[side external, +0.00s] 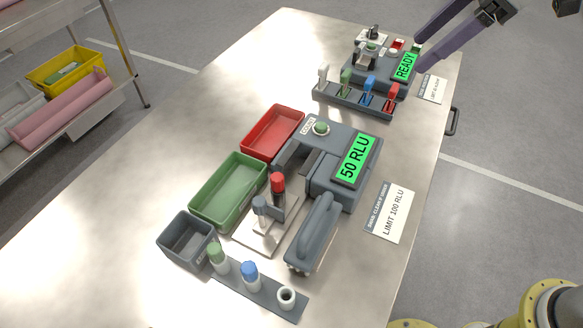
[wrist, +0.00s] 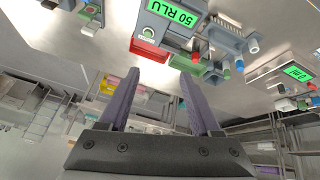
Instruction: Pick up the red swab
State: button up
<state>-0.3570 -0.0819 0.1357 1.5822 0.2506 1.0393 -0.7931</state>
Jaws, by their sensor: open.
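In the side external view, a red-capped swab (side external: 278,186) stands upright in a small pale stand (side external: 262,235) on the near station. A grey-topped piece (side external: 261,208) stands beside it. Another red-topped piece (side external: 391,95) stands at the right end of the far rack (side external: 350,98). My gripper (side external: 419,48) has purple fingers and is at the top right, above the far station and well away from the near swab. In the wrist view my gripper (wrist: 160,76) is open, with nothing between its fingers.
A red tray (side external: 272,131), green tray (side external: 228,190) and grey bin (side external: 187,240) line the near station's left. A grey handled block (side external: 314,232) stands right of the swab. The front rack (side external: 259,291) holds green and blue swabs and an empty white holder. The table's left side is clear.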

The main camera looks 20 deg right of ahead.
jog(key=w+a+f+n+g, duration=0.2)
jog(key=w+a+f, duration=0.15)
jog(key=a, duration=0.55)
jog(key=n+g, duration=0.1)
send_near(278, 177)
jog(key=x, duration=0.5)
jog(key=shift+w+a+r, duration=0.1)
jog(key=shift+w+r, duration=0.05)
jog(key=shift+w, duration=0.15)
jog(key=shift+s+x, duration=0.15)
jog(key=shift+x, duration=1.2)
jog(key=shift+s+x, duration=0.1)
jog(key=shift+x, duration=1.25)
grip_shut()
